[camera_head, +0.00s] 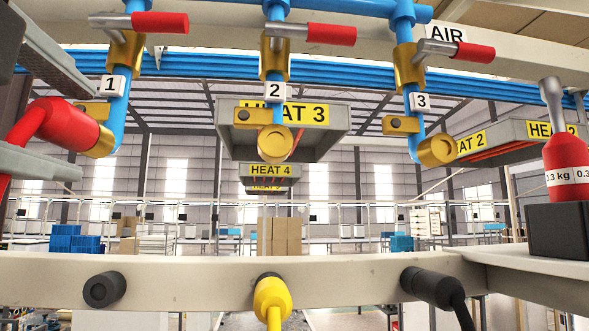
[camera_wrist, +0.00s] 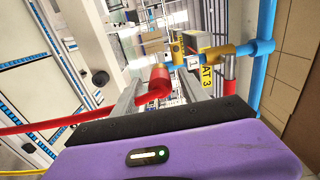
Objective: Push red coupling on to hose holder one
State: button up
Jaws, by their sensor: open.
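The red coupling (camera_head: 70,125) sits at the brass end of the blue outlet pipe marked 1 (camera_head: 116,88), with its red hose bending down at the left edge. In the wrist view the red coupling (camera_wrist: 154,84) is ahead, between the grey fingers. My gripper (camera_head: 86,132) is open, one finger above the coupling and one below; whether either touches it I cannot tell. It also shows in the wrist view (camera_wrist: 160,98). Hose holder one (camera_head: 105,289) is an empty black stub on the lower beam, below outlet 1.
A yellow hose coupling (camera_head: 272,296) sits on the middle holder and a black one (camera_head: 432,287) on the right holder. Red-handled valves (camera_head: 160,23) stand above the outlets. A red weight (camera_head: 566,170) stands at the right. The space between outlet 1 and the beam (camera_head: 190,276) looks clear.

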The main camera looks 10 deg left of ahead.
aim_at(39, 112)
dwell(0.4)
grip_shut()
jog(key=shift+s, duration=0.15)
dwell(1.3)
jog(key=shift+b+v, duration=0.3)
jog(key=shift+v, duration=2.6)
